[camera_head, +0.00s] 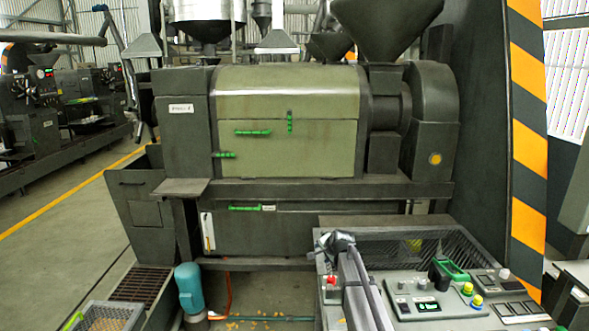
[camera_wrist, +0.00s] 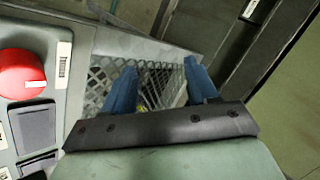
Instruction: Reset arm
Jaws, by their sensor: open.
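My gripper (camera_wrist: 160,86) shows in the wrist view with its two blue fingers spread apart and nothing between them. The fingers point toward a wire mesh (camera_wrist: 150,78) beside the control panel. In the head view my arm (camera_head: 362,290) reaches up from the bottom edge along the left end of the control panel (camera_head: 405,284). Its far end is by the mesh, and the fingers are too small to make out there. A red button (camera_wrist: 24,74) lies to the left of the fingers in the wrist view; it also shows in the head view (camera_head: 331,282).
The screw expeller (camera_head: 287,125) with green handles stands behind the panel. A green lever (camera_head: 452,270) and several knobs stick up from the panel. A striped post (camera_head: 527,140) stands at right. A mesh bin (camera_head: 105,316) and a blue-green motor (camera_head: 190,289) are at lower left.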

